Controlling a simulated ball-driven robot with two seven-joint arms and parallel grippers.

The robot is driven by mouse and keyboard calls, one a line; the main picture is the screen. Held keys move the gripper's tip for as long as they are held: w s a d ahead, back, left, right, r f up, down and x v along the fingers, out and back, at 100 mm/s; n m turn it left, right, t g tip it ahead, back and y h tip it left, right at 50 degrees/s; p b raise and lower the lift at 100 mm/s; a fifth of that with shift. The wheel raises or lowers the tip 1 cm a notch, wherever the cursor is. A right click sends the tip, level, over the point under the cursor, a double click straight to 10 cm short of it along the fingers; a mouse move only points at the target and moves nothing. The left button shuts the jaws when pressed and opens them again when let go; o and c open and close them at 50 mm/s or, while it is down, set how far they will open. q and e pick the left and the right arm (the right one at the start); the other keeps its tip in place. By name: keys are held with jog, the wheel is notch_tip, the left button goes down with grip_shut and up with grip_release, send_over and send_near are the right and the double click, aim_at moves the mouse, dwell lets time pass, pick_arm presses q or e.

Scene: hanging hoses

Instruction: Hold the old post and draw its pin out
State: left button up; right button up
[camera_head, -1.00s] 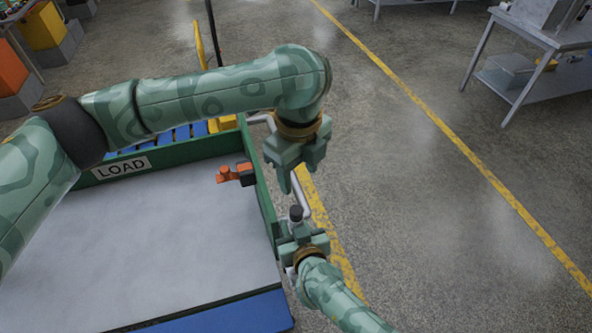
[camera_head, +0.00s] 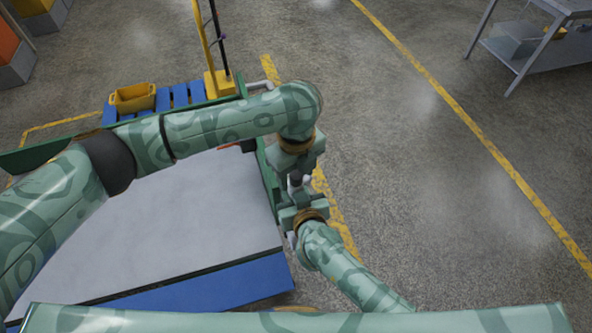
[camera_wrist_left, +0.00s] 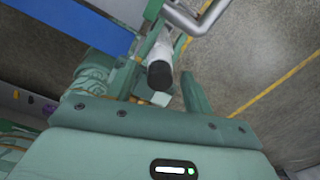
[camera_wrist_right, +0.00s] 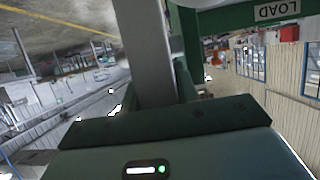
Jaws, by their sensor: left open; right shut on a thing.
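The old post is a pale grey upright with a black top (camera_head: 297,180) beside the green frame. In the left wrist view its black end (camera_wrist_left: 160,76) and pale shaft (camera_wrist_left: 161,48) show clearly. My right gripper (camera_head: 297,201) is shut on the post from the near side; the right wrist view shows the grey shaft (camera_wrist_right: 150,55) between its fingers. My left gripper (camera_head: 297,172) is open just above, pointing down, with its fingers around or beside the black end; I cannot tell if they touch it. I cannot make out the pin as a separate piece.
A large grey-topped bed with a green rim and blue front edge (camera_head: 215,290) lies left of the post. A bent grey rail (camera_wrist_left: 197,22) is close to the post. A yellow bin (camera_head: 133,97) and yellow stand (camera_head: 218,84) are behind.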

aim_at(296, 174)
pick_arm(q)
jog(key=c, duration=1.1)
jog(key=shift+o, duration=0.2)
jog(key=shift+r, duration=0.65)
jog(key=shift+r, duration=2.95)
jog(key=shift+r, duration=0.15)
pick_arm(e)
jog(key=o, duration=1.2)
pick_arm(q)
notch_tip(296, 174, up, 3)
jog(key=shift+d+f, duration=0.15)
pick_arm(e)
jog(key=shift+d, duration=0.1)
